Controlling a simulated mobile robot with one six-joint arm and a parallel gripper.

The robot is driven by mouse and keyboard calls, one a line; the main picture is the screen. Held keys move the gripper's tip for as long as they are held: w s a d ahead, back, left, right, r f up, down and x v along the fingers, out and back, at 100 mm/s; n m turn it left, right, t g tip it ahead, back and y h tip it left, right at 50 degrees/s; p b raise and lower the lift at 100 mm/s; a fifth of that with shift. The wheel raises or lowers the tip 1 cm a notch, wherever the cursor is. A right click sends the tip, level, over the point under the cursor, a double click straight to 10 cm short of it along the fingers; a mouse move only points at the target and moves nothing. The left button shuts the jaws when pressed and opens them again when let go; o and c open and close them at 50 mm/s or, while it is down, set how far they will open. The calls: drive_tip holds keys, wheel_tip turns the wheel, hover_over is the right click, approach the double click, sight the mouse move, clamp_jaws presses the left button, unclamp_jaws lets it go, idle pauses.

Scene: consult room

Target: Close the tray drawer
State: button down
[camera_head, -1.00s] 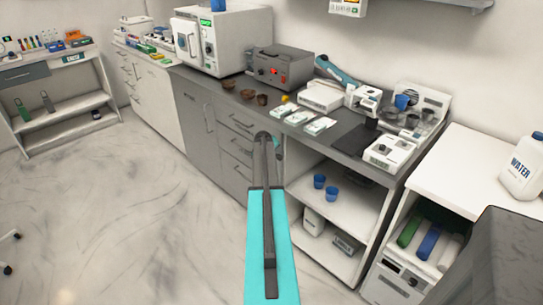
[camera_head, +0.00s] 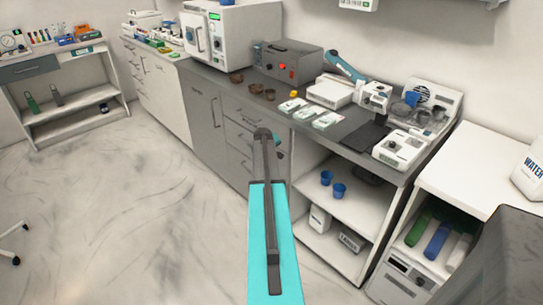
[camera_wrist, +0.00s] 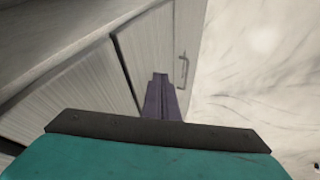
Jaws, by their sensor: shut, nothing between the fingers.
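Which drawer is the tray drawer cannot be told. In the head view, a stack of grey drawers (camera_head: 237,142) with bar handles sits under the counter, partly hidden behind my arm. A single grey drawer (camera_head: 30,70) is in the white bench at the far left; whether any of these stands slightly open is too small to tell. My gripper (camera_wrist: 160,78) shows in the wrist view, shut and empty. It points towards pale cabinet fronts (camera_wrist: 80,95), with a bar handle (camera_wrist: 183,70) just right of its fingertips. Contact with the fronts cannot be told.
The grey counter (camera_head: 220,80) carries a white oven-like machine (camera_head: 238,35), a grey box (camera_head: 288,62), brown bowls and small devices. An open shelf (camera_head: 335,205) with blue cups (camera_head: 339,190) stands to the right.

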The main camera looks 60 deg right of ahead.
drive_tip(key=b+v, duration=0.1)
drive_tip(key=v, duration=0.7)
drive_tip(key=shift+a, duration=0.1)
idle(0.4)
drive_tip(key=shift+w, duration=0.1)
